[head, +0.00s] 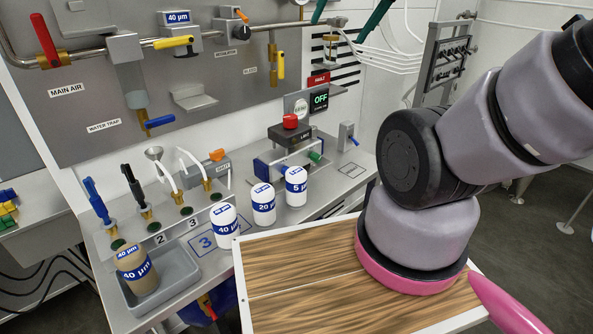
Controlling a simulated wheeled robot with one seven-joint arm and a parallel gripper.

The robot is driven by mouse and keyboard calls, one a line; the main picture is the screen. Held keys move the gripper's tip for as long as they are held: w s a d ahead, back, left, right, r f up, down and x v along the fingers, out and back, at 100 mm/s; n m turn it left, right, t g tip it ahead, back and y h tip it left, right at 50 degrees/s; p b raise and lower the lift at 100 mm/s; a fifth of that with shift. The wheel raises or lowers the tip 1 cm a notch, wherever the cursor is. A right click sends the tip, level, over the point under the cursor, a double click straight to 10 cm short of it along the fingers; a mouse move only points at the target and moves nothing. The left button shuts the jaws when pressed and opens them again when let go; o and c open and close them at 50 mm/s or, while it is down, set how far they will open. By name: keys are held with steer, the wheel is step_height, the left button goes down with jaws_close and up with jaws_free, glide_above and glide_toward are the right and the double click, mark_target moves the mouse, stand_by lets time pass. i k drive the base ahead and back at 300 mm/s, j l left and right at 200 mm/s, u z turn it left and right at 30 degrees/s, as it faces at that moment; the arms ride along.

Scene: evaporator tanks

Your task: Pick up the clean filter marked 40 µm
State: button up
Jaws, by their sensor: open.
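The clean filter marked 40 µm (224,227) is a white cylinder with a blue label band. It stands upright on the grey bench, at the left end of a row of white filters. A brownish, dirty-looking filter marked 40 µm (138,274) stands in a grey tray (185,283) at the lower left. My arm fills the right side of the head view, apart from the white filters. My gripper is not in view, so its place relative to the filter cannot be told.
White filters marked 20 µm (263,205) and 5 µm (296,187) stand to the right of the clean 40 µm one. Behind are hose fittings (185,207) and a device with a red knob (290,122). A wood-grain surface (310,285) lies in front of the bench.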

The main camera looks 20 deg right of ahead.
mark_target(224, 216)
steer(key=k+j, duration=0.15)
steer(key=j, duration=0.25)
steer(key=k+j+z, duration=0.1)
steer(key=j, duration=0.3)
steer(key=k+j+z, duration=0.1)
steer(key=k+j, duration=0.15)
steer(key=j, duration=0.15)
steer(key=k+j, duration=0.2)
steer(key=j, duration=0.2)
steer(key=k+j+z, duration=0.1)
steer(key=j, duration=0.3)
steer(key=k+j, duration=0.1)
steer(key=j, duration=0.25)
steer(key=j+z, duration=0.1)
steer(key=j, duration=0.2)
steer(key=k, duration=0.05)
